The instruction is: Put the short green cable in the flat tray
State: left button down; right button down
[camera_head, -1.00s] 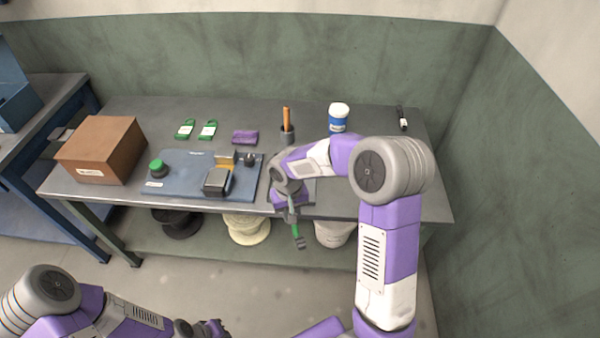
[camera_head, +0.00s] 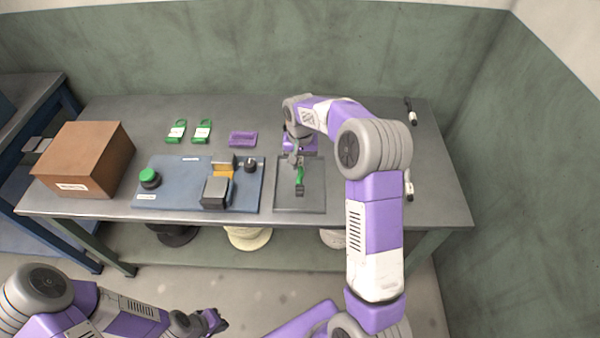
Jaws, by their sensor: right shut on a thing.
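The short green cable (camera_head: 300,176) hangs from my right gripper (camera_head: 297,161), which is shut on its upper end. It is over the flat tray (camera_head: 314,206), a dark grey shallow tray at the front of the table, right of the blue board. I cannot tell whether the cable's lower end touches the tray floor. My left gripper (camera_head: 214,322) is low at the bottom of the view, away from the table; its fingers are too small to read.
Spools (camera_head: 249,237) sit below.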

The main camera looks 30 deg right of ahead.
aim_at(300, 164)
notch_tip(300, 164, down, 4)
jog(key=shift+f+b, duration=0.1)
jog(key=shift+b, duration=0.5)
jog(key=c, duration=1)
grip_release()
jog(key=shift+f, duration=0.1)
notch_tip(300, 164, up, 12)
jog(key=p, duration=0.3)
jog(key=shift+r+p, duration=0.2)
jog(key=shift+p, duration=0.2)
